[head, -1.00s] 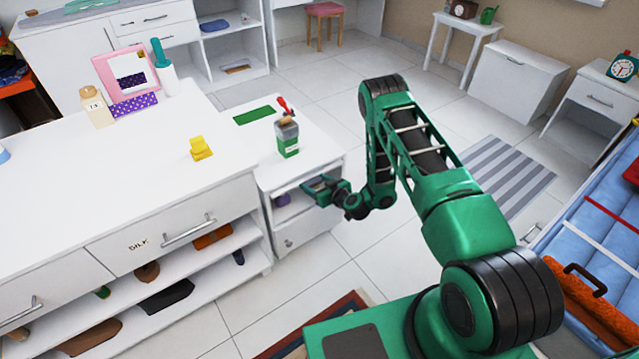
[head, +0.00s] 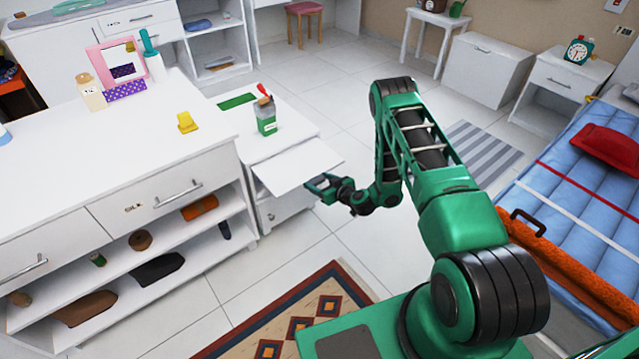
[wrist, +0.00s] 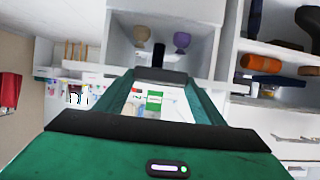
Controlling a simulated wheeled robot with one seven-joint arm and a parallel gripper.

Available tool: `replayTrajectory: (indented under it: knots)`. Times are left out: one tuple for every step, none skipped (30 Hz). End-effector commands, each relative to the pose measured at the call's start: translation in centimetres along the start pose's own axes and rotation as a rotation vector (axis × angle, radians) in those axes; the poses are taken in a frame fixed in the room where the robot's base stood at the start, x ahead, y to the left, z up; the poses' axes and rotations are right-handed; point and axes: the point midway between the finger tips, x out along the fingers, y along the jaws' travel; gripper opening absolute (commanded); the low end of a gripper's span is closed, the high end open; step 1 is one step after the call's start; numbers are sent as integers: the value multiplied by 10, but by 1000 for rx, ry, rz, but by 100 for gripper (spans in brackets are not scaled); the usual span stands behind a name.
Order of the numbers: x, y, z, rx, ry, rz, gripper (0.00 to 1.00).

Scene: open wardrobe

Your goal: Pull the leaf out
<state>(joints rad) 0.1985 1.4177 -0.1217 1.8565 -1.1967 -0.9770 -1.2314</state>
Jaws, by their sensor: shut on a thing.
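The leaf (head: 292,168) is a flat white board. It sticks out level from the front of the small white cabinet, below its top. My gripper (head: 320,184) is at the leaf's front edge, shut on it. In the wrist view my gripper's green and black parts fill the lower middle. The exact contact between fingers and leaf is too small to make out.
The cabinet top carries a green mat (head: 237,101) and a green container (head: 265,116) with a red item. The long white dresser (head: 110,150) stands close on the left. A patterned rug (head: 300,310) lies in front.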

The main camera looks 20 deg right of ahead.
Motion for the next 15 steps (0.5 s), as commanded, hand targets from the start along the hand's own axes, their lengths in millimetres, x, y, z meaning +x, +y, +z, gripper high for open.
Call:
replayTrajectory:
  knots:
    - [-1,4,1,-5,-1,5,22]
    - [-2,5,1,-4,-1,5,22]
    - [-2,6,2,-3,-1,5,22]
    - [-3,7,2,-2,-2,6,22]
    - [-4,8,2,0,-3,6,22]
    - [-4,10,3,1,-3,7,22]
    - [-5,10,3,2,-4,8,22]
    - [-6,11,4,4,-4,8,22]
    - [-6,12,4,5,-5,9,22]
    - [-7,13,5,6,-5,10,22]
    - [-7,14,5,7,-6,10,22]
    - [-8,14,5,8,-6,11,22]
    - [-8,15,6,9,-7,11,22]
    - [-8,15,6,10,-7,12,22]
    - [-8,16,6,10,-7,13,72]
